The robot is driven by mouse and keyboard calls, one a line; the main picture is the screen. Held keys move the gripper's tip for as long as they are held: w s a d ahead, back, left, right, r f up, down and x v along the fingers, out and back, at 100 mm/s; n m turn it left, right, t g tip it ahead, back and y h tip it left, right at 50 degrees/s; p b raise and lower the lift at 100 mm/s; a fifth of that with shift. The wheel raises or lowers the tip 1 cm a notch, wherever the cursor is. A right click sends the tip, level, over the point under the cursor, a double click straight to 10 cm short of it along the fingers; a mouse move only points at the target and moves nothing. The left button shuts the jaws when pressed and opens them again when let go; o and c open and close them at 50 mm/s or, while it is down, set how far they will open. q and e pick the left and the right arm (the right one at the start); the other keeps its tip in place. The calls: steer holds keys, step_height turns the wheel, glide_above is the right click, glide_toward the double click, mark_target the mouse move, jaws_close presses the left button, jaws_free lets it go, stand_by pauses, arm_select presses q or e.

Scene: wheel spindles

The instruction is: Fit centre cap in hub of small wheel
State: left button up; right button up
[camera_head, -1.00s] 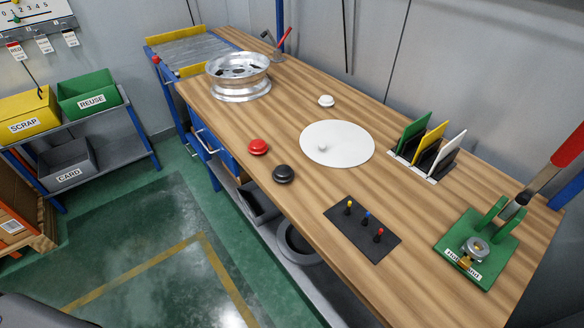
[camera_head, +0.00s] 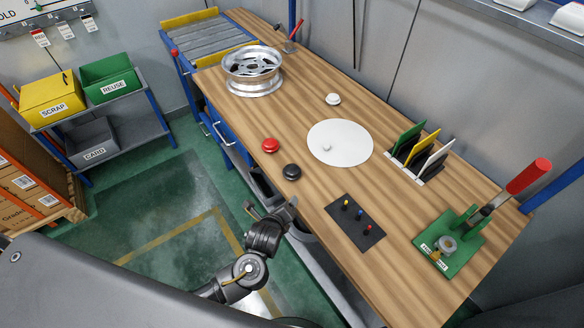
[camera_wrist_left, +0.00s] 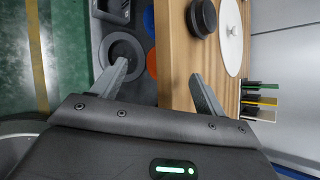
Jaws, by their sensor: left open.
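A silver wheel (camera_head: 252,72) lies flat at the far left end of the bench, its spoked face and hub upward. Three round caps lie loose on the bench: a red cap (camera_head: 270,145), a black cap (camera_head: 291,172) and a white cap (camera_head: 333,98). The black cap also shows at the top of the left wrist view (camera_wrist_left: 202,16). My left gripper (camera_head: 272,208) is open and empty, off the bench's front edge and nearer to me than the black cap. In the left wrist view its fingers (camera_wrist_left: 158,72) are spread, with the bench edge between and beyond them. My right gripper is not in view.
A white round disc (camera_head: 345,145) with a small knob lies mid-bench. A card rack (camera_head: 422,155), a dark pegged plate (camera_head: 350,223) and a green lever fixture (camera_head: 455,243) stand to the right. Clear wood surrounds the caps.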

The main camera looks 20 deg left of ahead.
mark_target(292, 171)
arm_select(q)
steer(key=w+r+m+t, duration=0.1)
steer(key=m, duration=0.1)
steer(key=w+r+m+t, duration=0.1)
steer(key=w+r+m, duration=0.1)
steer(key=m, duration=0.1)
steer(key=w+r+m+t+y, duration=0.1)
steer(key=w+r+m, duration=0.1)
steer(key=m, duration=0.1)
steer(key=shift+w+d+r, duration=0.15)
steer(key=shift+w, duration=0.05)
steer(key=shift+m, duration=0.3)
steer(key=x, duration=0.4)
steer(key=shift+w, duration=0.35)
steer(key=shift+w+a+f, duration=0.25)
steer(key=shift+w+f, duration=0.15)
steer(key=shift+w, duration=0.25)
steer(key=x, duration=0.4)
steer(key=shift+f, duration=0.25)
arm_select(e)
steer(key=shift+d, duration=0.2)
arm_select(q)
steer(key=shift+s, duration=0.1)
steer(key=c, duration=1.1)
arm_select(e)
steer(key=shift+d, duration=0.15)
